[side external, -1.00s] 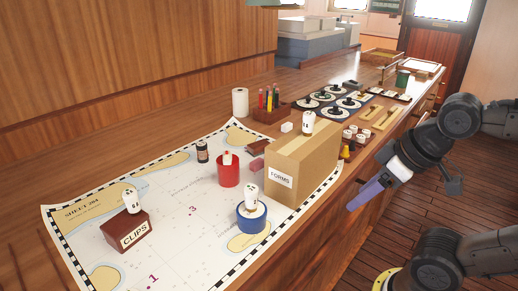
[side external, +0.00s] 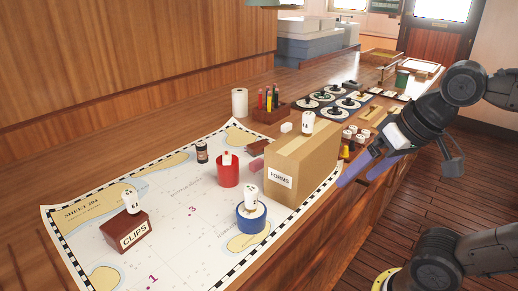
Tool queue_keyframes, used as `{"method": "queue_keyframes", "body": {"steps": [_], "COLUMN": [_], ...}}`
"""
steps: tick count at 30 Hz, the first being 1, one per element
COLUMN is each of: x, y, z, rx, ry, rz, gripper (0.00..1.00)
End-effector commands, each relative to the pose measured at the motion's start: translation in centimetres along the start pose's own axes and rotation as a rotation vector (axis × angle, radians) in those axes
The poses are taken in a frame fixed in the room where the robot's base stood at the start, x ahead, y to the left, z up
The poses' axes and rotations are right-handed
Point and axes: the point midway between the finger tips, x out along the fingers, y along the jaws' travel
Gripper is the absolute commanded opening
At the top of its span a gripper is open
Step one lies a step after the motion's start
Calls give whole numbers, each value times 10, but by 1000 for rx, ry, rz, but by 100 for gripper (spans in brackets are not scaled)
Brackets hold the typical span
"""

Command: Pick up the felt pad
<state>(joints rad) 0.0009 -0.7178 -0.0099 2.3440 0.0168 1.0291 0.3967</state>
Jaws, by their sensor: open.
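No item is plainly recognisable as the felt pad. A small pinkish block (side external: 257,163) lies on the chart between the red cup and the forms box, partly hidden by the box; I cannot tell if it is the pad. My gripper (side external: 355,181) is open and empty, with two long blue-purple fingers. It is over the counter's front edge, to the right of the forms box and apart from the small block.
The tall cardboard forms box (side external: 302,170) stands between my gripper and the chart (side external: 165,225). A red cup (side external: 228,172), a blue roll (side external: 251,218) and a clips box (side external: 126,232) stand on the chart. Round dishes (side external: 327,107) crowd the counter behind.

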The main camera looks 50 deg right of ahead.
Motion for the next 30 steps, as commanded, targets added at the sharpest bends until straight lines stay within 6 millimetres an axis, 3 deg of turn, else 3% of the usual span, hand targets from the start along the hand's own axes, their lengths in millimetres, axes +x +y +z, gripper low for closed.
{"method": "queue_keyframes", "body": {"steps": [7, 14, 23, 30], "x": [-38, -44, -1, 69], "y": [-32, -53, -53, -27], "z": [-83, -176, -282, -346], "rx": [387, 748, 1113, 1315], "ry": [-14, -47, -85, -118], "rz": [5, 41, 109, 178], "gripper": [94, 94, 94, 94]}}
